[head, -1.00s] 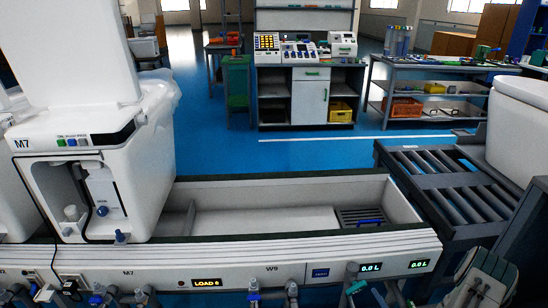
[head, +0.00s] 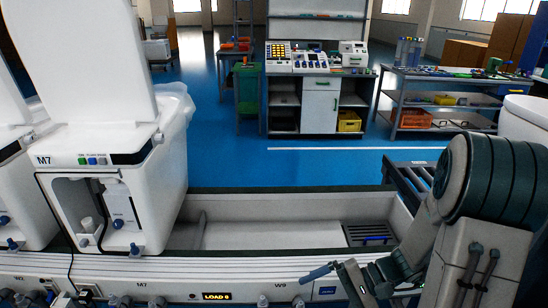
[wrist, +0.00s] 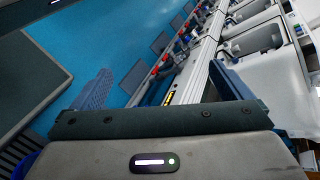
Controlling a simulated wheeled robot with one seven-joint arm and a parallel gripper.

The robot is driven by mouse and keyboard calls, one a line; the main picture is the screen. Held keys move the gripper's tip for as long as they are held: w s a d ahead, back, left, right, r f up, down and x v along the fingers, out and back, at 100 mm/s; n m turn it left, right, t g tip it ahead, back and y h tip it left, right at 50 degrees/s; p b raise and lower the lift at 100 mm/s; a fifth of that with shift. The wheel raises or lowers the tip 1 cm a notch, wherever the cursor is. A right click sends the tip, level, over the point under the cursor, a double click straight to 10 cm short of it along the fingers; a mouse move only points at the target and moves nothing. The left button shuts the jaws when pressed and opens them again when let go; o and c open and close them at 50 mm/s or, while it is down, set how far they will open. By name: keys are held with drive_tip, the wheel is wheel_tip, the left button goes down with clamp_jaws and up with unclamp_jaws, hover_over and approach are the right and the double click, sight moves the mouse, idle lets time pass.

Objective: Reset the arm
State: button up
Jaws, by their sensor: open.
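My arm (head: 470,200) shows at the right of the head view, folded with its bulky joint raised in front of the conveyor's right end. My gripper (head: 334,278) is low in the head view, above the front edge of the test line. Its blue fingers are apart with nothing between them. In the wrist view my gripper (wrist: 160,90) also shows, with one blue finger at the left and one at the right. The part of the line right behind my arm is hidden.
A white toilet unit marked M7 (head: 115,170) with its lid up stands at the left. The trough (head: 270,235) to its right holds no toilet. A roller conveyor (head: 405,180) and a white rounded body (head: 525,118) are at the right. Benches stand behind across open blue floor.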

drive_tip(key=s+d+r+n+t+h+p, duration=0.2)
drive_tip(key=s+r+n+h+p, duration=0.1)
drive_tip(key=r+h, duration=0.3)
drive_tip(key=s+d+r+n+t+h+p, duration=0.2)
drive_tip(key=r+h, duration=0.4)
drive_tip(key=r, duration=0.5)
drive_tip(key=shift+s+d+n+t+p, duration=0.3)
drive_tip(key=shift+s+d+n+p, duration=0.1)
drive_tip(key=shift+d+p, duration=0.1)
drive_tip(key=shift+a+h, duration=0.3)
drive_tip(key=shift+a, duration=0.25)
